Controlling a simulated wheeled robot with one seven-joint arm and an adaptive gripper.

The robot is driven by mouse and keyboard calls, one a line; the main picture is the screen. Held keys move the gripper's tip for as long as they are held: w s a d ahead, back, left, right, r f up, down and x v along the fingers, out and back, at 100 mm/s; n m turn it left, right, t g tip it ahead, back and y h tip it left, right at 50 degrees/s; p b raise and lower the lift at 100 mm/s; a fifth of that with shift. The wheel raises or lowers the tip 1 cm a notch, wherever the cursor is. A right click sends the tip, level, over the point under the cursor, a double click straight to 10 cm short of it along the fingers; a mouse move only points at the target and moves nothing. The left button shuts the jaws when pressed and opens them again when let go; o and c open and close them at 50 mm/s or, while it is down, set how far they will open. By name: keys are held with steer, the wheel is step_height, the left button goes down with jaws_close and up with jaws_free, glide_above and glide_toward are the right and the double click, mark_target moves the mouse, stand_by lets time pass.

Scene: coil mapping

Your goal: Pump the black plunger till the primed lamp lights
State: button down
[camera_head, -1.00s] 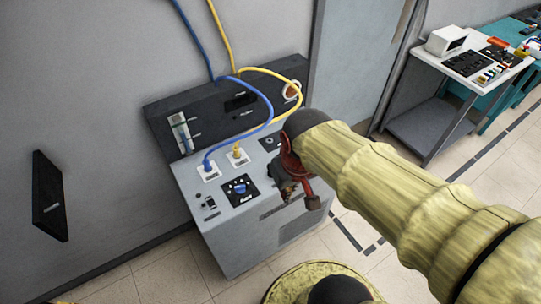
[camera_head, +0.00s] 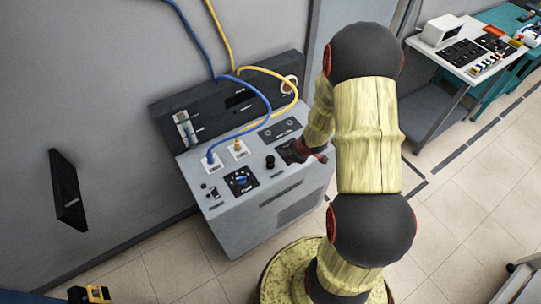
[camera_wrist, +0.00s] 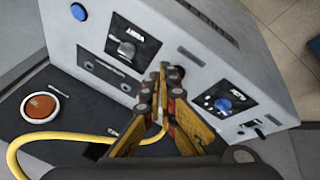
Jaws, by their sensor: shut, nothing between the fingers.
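The grey cabinet (camera_head: 235,205) stands against the wall. A small black knob on its top, apparently the plunger (camera_head: 270,162), stands left of my gripper (camera_head: 302,150). In the wrist view my gripper (camera_wrist: 163,74) has its fingertips together, with nothing visible between them. A dark round part, apparently the plunger (camera_wrist: 177,73), shows just beyond the tips, partly hidden by them; contact cannot be told. An orange round lamp (camera_wrist: 40,107) is on the dark upright panel; whether it is the primed lamp, or lit, cannot be told.
Blue (camera_head: 269,110) and yellow (camera_head: 296,95) cables arch over the cabinet to its sockets. A blue dial (camera_head: 241,181) is on the top at front left. A gauge (camera_head: 185,129) is on the back panel. A side table (camera_head: 470,60) stands at right. Floor in front is open.

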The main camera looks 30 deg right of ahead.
mark_target(269, 160)
steer(key=w+a+r+n+t+y, duration=0.3)
steer(key=w+a+r+n, duration=0.1)
steer(key=w, duration=0.4)
steer(key=shift+w+a+r+n+t, duration=0.15)
steer(key=shift+a+r+n+t, duration=0.2)
steer(key=shift+a, duration=0.55)
steer(key=shift+f, duration=0.1)
step_height(269, 160, down, 9)
steer(key=b, duration=0.7)
steer(key=shift+r+b, duration=0.2)
steer(key=shift+b, duration=0.1)
steer(key=shift+f+b, duration=0.3)
steer(key=shift+f, duration=0.1)
